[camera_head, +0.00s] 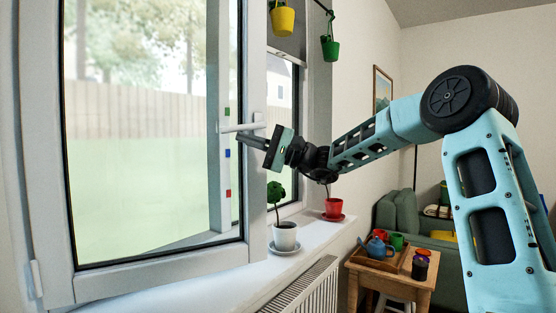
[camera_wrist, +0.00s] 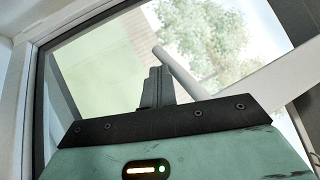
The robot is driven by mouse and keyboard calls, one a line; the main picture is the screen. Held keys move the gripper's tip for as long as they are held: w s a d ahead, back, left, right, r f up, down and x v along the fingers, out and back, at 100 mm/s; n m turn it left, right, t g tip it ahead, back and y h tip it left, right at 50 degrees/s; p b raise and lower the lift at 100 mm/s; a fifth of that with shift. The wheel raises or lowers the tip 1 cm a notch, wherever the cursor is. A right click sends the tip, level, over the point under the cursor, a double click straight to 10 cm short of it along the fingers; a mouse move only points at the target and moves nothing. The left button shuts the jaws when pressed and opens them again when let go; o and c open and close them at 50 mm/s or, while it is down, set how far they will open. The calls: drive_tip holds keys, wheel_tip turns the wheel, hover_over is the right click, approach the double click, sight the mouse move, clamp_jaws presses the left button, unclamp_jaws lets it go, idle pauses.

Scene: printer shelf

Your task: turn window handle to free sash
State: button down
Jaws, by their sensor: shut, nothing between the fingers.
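The white window handle (camera_head: 241,127) lies roughly level on the right stile of the white-framed sash (camera_head: 256,205). In the wrist view the handle (camera_wrist: 182,76) is a pale bar slanting just right of my fingers. My gripper (camera_head: 240,138) is shut and empty, its fingertips pointing left just below the handle. In the wrist view my closed fingers (camera_wrist: 155,86) stand in front of the glass, beside the handle's bar. I cannot tell whether they touch it.
A potted plant (camera_head: 285,237) and a red pot (camera_head: 333,208) stand on the sill (camera_head: 215,283). Yellow (camera_head: 282,20) and green (camera_head: 330,49) pots hang above. A radiator (camera_head: 305,288) is below; a wooden table (camera_head: 378,274) holds a blue teapot (camera_head: 376,248).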

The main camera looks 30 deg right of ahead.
drive_tip(key=shift+a+r+b, duration=0.15)
drive_tip(key=shift+r+b, duration=0.1)
drive_tip(key=shift+b, duration=0.15)
drive_tip(key=shift+r, duration=0.15)
idle(0.4)
